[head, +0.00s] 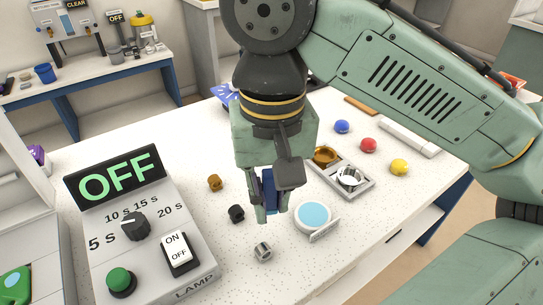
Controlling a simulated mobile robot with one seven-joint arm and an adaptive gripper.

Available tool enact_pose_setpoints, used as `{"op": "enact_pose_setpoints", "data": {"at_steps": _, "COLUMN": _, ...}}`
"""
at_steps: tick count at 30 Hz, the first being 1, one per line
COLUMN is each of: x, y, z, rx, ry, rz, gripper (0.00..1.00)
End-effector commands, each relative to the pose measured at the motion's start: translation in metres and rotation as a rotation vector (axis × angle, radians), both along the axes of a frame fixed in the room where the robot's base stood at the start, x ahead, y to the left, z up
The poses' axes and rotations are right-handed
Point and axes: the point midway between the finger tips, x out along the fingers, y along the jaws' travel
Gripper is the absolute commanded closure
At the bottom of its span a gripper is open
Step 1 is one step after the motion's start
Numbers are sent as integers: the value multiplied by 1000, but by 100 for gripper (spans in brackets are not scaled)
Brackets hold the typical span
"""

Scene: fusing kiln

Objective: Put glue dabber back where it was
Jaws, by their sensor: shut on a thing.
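My gripper (268,207) points down over the middle of the white table, in the head view. It is shut on a dark blue thing (268,188), mostly hidden by the fingers. This may be the glue dabber, but too little shows to be sure. A round white dish with a pale blue top (312,215) stands just right of the fingertips, with a small label plate at its front.
Small brown (214,183), black (236,213) and silver (263,251) pieces lie around the gripper. A lamp control box (150,250) reading OFF stands at left. Blue (342,126), red (368,145) and yellow (399,167) knobs sit at right. The front right table is clear.

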Motion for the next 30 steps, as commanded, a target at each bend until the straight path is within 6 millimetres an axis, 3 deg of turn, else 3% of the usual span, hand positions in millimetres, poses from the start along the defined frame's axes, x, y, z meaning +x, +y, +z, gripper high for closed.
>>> {"op": "enact_pose_setpoints", "data": {"at_steps": 6, "x": 59, "y": 0, "z": -2, "rx": 3, "ry": 3, "rz": -2, "gripper": 100}}
{"op": "enact_pose_setpoints", "data": {"at_steps": 12, "x": 97, "y": -1, "z": -7, "rx": 0, "ry": 1, "rz": -1, "gripper": 100}}
{"op": "enact_pose_setpoints", "data": {"at_steps": 20, "x": 122, "y": -1, "z": -10, "rx": -1, "ry": 1, "rz": -2, "gripper": 100}}
{"op": "enact_pose_setpoints", "data": {"at_steps": 25, "x": 119, "y": -2, "z": -39, "rx": -1, "ry": 2, "rz": -1, "gripper": 100}}
{"op": "enact_pose_setpoints", "data": {"at_steps": 30, "x": 119, "y": -1, "z": -46, "rx": 0, "ry": -1, "rz": 0, "gripper": 100}}
